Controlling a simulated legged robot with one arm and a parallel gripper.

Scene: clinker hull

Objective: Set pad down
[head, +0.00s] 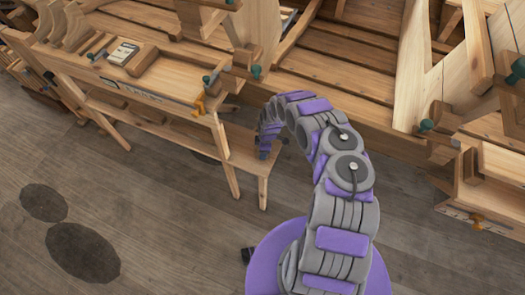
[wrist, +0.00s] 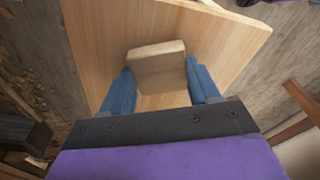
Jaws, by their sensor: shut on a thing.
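The pad is a small pale wooden block (wrist: 157,66) between the two blue fingers of my gripper (wrist: 160,78) in the wrist view. My gripper is shut on it. Beyond the block is a light wooden board (wrist: 105,35); I cannot tell whether the block touches it. In the head view my gripper (head: 263,152) is at the right end of the bench's low shelf (head: 242,160). The pad cannot be made out there.
A workbench (head: 130,80) with clamps, a notebook (head: 123,53) and wooden pieces stands above the shelf. The planked hull (head: 345,55) lies behind. Another bench (head: 490,190) is at the right. The floor (head: 150,200) in front is clear.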

